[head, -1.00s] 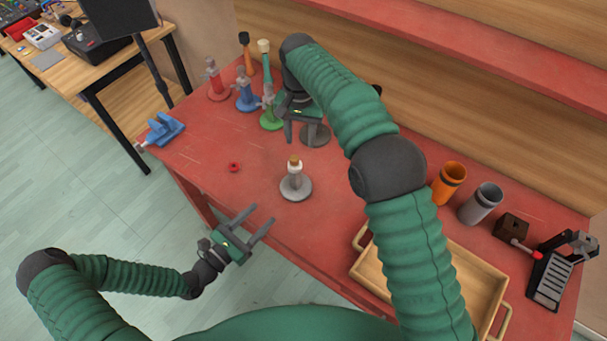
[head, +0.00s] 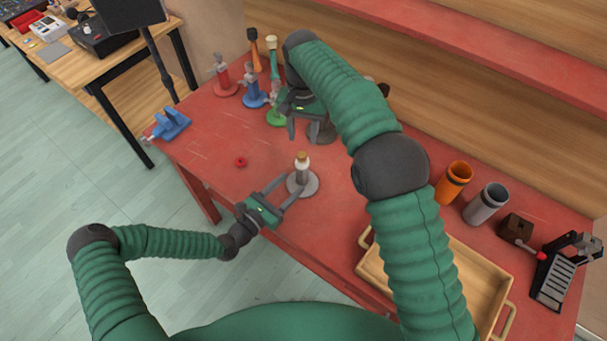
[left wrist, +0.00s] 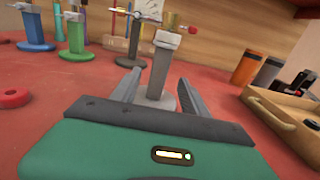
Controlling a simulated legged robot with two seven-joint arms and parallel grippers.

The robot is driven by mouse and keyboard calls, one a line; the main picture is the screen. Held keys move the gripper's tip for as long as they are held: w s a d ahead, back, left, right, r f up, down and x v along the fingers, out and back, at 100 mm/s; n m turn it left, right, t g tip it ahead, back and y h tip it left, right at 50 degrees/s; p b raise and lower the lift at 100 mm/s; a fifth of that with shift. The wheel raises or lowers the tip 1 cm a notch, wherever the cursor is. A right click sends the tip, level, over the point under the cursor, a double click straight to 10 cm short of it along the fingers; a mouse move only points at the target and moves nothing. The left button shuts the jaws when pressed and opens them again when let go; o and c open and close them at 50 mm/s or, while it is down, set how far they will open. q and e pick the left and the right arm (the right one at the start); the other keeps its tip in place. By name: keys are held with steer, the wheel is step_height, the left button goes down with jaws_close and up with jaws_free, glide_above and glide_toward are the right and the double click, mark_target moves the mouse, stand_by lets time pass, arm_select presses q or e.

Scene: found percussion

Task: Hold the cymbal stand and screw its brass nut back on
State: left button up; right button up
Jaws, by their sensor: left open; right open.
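The cymbal stand (head: 302,176) stands upright on a round grey base near the table's front edge. It has a white collar and a tan, brass-like top piece (head: 302,156); I cannot tell if this is the nut. My left gripper (head: 293,185) is open, low beside the post, its fingers pointing at it. In the left wrist view the stand's post (left wrist: 160,78) shows between the fingertips; no grip on it shows. My right gripper (head: 304,132) is open, pointing down behind the stand, near another grey round base (head: 321,133). Nothing is visible in its jaws.
A red ring (head: 240,161) lies left of the stand. Red (head: 225,88), blue (head: 255,100) and green (head: 277,118) stands are at the back left. A blue vise (head: 170,124) is at the left edge. A wooden tray (head: 371,273) and orange cup (head: 454,180) are at right.

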mark_target(298, 176)
arm_select(q)
steer(key=x, duration=0.4)
steer(key=shift+w+f, duration=0.1)
steer(key=shift+w, duration=0.3)
steer(key=shift+w+d, duration=0.1)
steer(key=shift+d, duration=0.45)
steer(key=shift+a, duration=0.5)
steer(key=c, duration=0.7)
jaws_close()
steer(key=shift+d, duration=0.3)
steer(key=shift+a, duration=0.15)
